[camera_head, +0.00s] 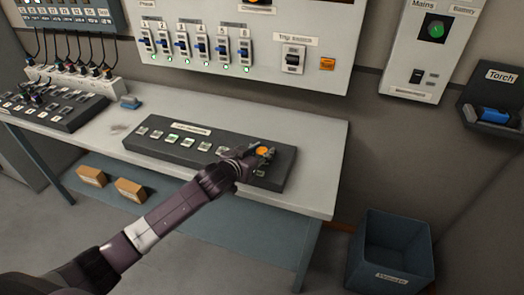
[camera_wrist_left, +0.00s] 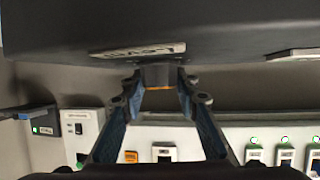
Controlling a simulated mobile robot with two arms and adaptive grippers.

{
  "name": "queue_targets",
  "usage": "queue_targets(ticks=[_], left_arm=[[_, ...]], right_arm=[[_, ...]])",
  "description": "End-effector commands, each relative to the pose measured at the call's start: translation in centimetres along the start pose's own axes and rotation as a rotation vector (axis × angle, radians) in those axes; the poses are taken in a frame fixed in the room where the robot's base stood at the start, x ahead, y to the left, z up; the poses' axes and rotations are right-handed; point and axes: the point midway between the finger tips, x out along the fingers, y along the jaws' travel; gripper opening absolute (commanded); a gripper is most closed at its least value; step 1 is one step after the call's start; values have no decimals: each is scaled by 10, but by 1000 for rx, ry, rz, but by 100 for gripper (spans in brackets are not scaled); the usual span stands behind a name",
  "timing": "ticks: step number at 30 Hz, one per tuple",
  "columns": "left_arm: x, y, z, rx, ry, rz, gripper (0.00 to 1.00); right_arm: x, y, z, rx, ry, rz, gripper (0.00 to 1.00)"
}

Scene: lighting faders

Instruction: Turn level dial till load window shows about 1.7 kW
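The level dial (camera_head: 263,151), dark with an orange top, stands at the right end of the dark console (camera_head: 180,150) on the bench. In the left wrist view the dial (camera_wrist_left: 158,76) shows beside a label reading "Level" (camera_wrist_left: 138,50). My left gripper (camera_head: 262,156) is at the dial. In the left wrist view its fingertips (camera_wrist_left: 160,78) lie against both sides of the dial, with no clear gap. The dial's pointer position cannot be made out. No readable load figure shows; an orange spot at the wall panel's top edge is cut off. My right gripper is not in view.
Several buttons line the console, one lit green (camera_head: 173,138). The wall panel (camera_head: 200,60) carries several blue switches and a trip switch (camera_head: 292,60). A second console (camera_head: 50,108) is at left, a blue bin (camera_head: 392,255) on the floor at right. The bench's front right is clear.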

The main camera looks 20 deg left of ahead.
Motion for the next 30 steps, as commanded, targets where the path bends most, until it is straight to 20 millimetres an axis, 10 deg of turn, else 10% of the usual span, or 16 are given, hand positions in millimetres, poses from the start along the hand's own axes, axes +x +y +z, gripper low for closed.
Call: queue_targets(ticks=[30], left_arm=[[0, 0, -1, -72, 2, -170, 4]], right_arm=[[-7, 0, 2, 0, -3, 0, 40]])
